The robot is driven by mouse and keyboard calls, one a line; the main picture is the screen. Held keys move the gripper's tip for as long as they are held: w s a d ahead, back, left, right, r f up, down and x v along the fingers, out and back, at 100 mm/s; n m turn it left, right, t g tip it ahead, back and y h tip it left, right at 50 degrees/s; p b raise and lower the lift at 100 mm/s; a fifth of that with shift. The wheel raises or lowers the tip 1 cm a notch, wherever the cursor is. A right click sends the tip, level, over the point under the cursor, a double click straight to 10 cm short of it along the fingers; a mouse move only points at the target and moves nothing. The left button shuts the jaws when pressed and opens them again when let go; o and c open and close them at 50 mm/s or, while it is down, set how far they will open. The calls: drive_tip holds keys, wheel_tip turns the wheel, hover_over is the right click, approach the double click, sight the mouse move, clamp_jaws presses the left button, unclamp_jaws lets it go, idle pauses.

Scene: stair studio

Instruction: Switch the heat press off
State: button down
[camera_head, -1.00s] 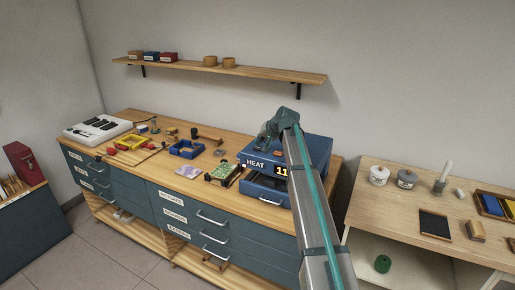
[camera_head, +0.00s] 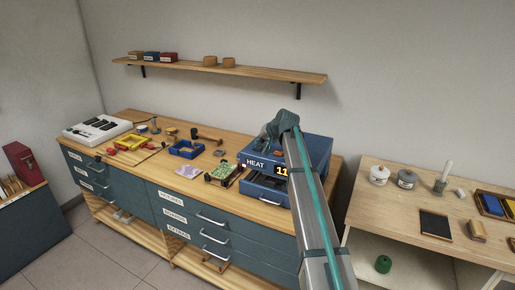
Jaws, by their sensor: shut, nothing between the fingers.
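The heat press (camera_head: 314,149) is a blue box on the right end of the wooden workbench. Its front carries the word HEAT, a small lit red spot (camera_head: 243,166) at the left end, and a display (camera_head: 282,171) with orange digits that begin with 11. My arm crosses in front and hides the right part of the front and perhaps more digits. My gripper (camera_head: 264,134) is small and dark at the arm's end, over the top left of the press. It is shut and holds nothing. I cannot tell whether it touches the press.
A green circuit board (camera_head: 224,171), a blue tray (camera_head: 187,150) and a hammer (camera_head: 207,139) lie left of the press. A wooden shelf (camera_head: 270,72) hangs above. A lighter table (camera_head: 390,205) with jars stands to the right.

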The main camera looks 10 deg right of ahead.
sight(259, 148)
idle(0.3)
drive_tip(key=shift+r, duration=0.6)
drive_tip(key=shift+r+p, duration=0.1)
drive_tip(key=shift+p, duration=0.2)
drive_tip(key=shift+r+p, duration=1.1)
drive_tip(key=shift+r, duration=1.8)
